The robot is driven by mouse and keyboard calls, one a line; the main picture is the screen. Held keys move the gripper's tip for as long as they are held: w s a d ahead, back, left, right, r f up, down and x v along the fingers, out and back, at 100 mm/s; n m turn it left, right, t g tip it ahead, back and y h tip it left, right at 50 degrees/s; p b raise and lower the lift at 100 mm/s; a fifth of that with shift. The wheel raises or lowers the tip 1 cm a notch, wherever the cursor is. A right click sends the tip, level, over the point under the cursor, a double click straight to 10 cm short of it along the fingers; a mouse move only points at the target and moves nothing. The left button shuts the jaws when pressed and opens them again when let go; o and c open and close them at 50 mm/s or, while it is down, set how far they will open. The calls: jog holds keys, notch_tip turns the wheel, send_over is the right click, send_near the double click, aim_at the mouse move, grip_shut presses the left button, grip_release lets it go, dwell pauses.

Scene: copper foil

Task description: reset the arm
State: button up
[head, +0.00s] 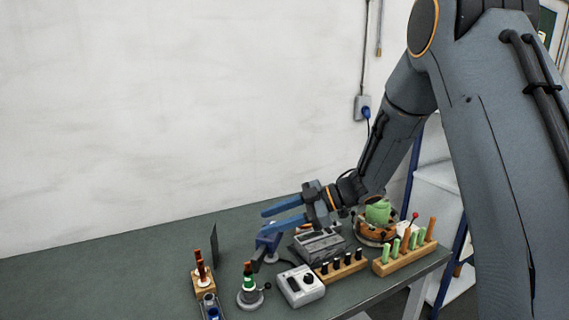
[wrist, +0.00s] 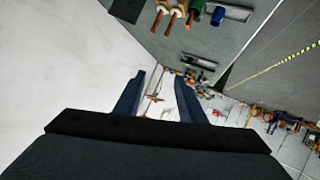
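My gripper (head: 264,221) is held above the workbench (head: 110,275), pointing left in the head view. Its two blue fingers are spread apart with nothing between them. In the wrist view the two dark blue fingers of my gripper (wrist: 158,85) also stand apart, with only distant floor and clutter seen between them. My grey arm comes down from the upper right of the head view and is bent at the elbow. The lower finger looks close above a small blue device (head: 269,240); I cannot tell the gap.
The bench's left part is clear. A white wall (head: 170,100) stands behind.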

jog(key=w+d+f+m+t+h+b, duration=0.35)
jog(key=w+d+m+t+h, duration=0.25)
jog(key=w+d+m+t, duration=0.3)
jog(key=s+d+f+m+h+b, duration=0.2)
jog(key=s+d+f+m+h, duration=0.15)
jog(key=d, duration=0.45)
jog(key=s+d+f+m+g+h+b, duration=0.1)
jog(key=s+f+m+g, duration=0.1)
jog(key=s, duration=0.6)
jog(key=s+d+f+m+g+h+b, duration=0.1)
jog(key=s+d+f+m+g, duration=0.1)
jog(key=s, duration=0.7)
jog(key=s+d+f+m+g+h+b, duration=0.1)
jog(key=s+f+m+g, duration=0.3)
jog(key=s, duration=0.4)
jog(key=shift+s+d+f+h, duration=0.25)
jog(key=shift+d+h, duration=0.1)
jog(key=shift+d, duration=0.35)
jog(key=shift+m, duration=0.25)
jog(key=shift+c, duration=0.2)
